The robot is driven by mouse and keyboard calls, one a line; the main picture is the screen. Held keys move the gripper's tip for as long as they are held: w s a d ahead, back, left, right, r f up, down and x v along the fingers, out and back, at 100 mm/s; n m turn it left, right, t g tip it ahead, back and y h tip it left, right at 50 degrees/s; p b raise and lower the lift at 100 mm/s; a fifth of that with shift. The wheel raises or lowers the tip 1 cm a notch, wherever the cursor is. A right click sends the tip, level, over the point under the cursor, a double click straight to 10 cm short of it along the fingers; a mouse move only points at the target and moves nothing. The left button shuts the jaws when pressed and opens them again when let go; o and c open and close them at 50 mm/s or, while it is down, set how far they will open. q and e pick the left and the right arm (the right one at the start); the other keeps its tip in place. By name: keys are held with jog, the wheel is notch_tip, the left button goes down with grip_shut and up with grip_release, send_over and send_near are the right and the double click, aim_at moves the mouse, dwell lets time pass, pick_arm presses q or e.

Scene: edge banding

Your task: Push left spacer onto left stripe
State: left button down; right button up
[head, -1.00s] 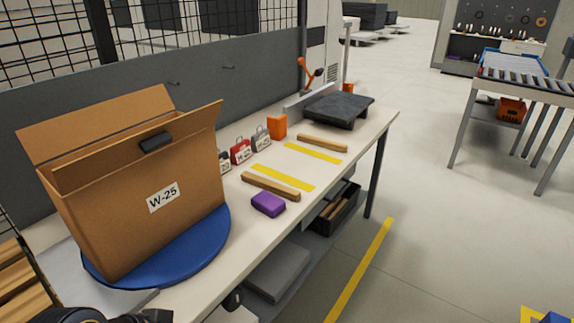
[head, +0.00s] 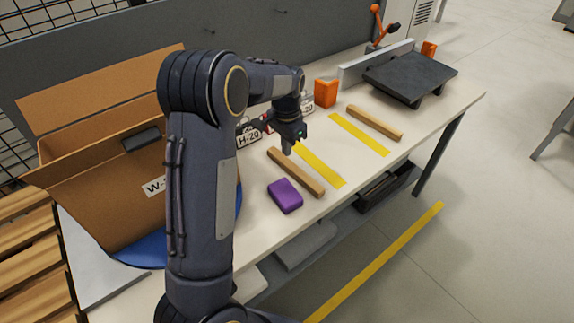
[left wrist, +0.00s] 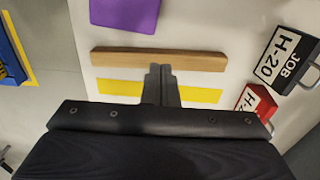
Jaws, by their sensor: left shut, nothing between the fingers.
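The left spacer, a wooden bar (head: 296,172), lies on the bench beside the left yellow stripe (head: 322,167), on its left side and roughly parallel to it. In the left wrist view the spacer (left wrist: 158,59) and the stripe (left wrist: 200,95) are separated by a narrow strip of bench. My left gripper (head: 289,147) is shut and empty, low near the far end of the spacer. In the left wrist view its fingertips (left wrist: 160,70) are over the stripe and near the spacer's edge; I cannot tell whether they touch. My right gripper is not in view.
A purple block (head: 285,196) lies left of the spacer. A second bar (head: 375,122) and stripe (head: 358,134) lie to the right. Job tags such as H-20 (head: 249,135), an orange block (head: 326,93) and a cardboard box (head: 100,190) stand nearby. A dark plate (head: 410,77) is at the far end.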

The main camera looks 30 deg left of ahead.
aim_at(287, 170)
pick_arm(q)
notch_tip(287, 170, down, 10)
jog(key=shift+f+p, duration=0.1)
jog(key=shift+p, duration=0.75)
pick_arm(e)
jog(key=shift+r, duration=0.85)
